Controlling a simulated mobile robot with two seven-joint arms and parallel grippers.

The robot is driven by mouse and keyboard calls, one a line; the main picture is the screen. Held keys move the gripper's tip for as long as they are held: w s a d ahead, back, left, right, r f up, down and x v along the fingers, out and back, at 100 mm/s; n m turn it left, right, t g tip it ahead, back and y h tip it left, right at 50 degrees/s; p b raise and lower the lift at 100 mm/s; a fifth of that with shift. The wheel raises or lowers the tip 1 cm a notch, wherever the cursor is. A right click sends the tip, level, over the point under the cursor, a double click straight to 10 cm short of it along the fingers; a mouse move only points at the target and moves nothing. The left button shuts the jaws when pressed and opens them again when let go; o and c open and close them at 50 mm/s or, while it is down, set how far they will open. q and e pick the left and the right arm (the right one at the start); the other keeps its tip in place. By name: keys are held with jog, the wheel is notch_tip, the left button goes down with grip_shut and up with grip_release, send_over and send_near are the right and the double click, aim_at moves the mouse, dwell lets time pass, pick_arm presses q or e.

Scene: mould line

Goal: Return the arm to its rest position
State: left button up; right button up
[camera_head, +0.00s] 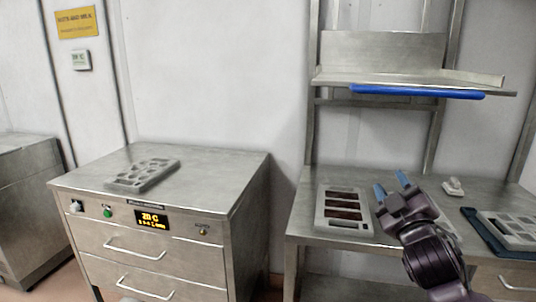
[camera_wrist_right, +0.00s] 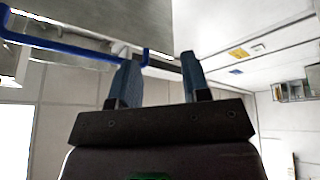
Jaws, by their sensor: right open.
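My right gripper (camera_head: 391,186) is raised above the right-hand steel table, with its blue fingers pointing up and apart. It is open and holds nothing. In the right wrist view the two blue fingers (camera_wrist_right: 161,80) stand apart with nothing between them, and the camera looks up toward the wall and ceiling. My left gripper is in neither view.
A grey mould with dark filled cavities (camera_head: 344,208) lies on the table left of my arm. Another mould (camera_head: 508,229) on a dark blue tray (camera_head: 483,236) is at right. A shelf with a blue bar (camera_head: 418,92) hangs above. A mould (camera_head: 143,175) lies on the left cabinet (camera_head: 215,187).

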jog(key=s+f+m+g, duration=0.3)
jog(key=s+f, duration=0.3)
jog(key=f, duration=0.7)
jog(key=s+f+m+g, duration=0.3)
jog(key=s+f, duration=0.2)
jog(key=f, duration=0.8)
jog(key=s+d+f+m+g, duration=0.1)
jog(key=s+f+g, duration=0.1)
jog(key=s+f, duration=0.6)
jog(key=s+f+m+g, duration=0.2)
jog(key=s+f, duration=0.6)
jog(key=s, duration=0.5)
jog(key=shift+s+d+g+h+p, duration=0.2)
jog(key=shift+d+g+h+p, duration=0.2)
jog(key=shift+g, duration=0.1)
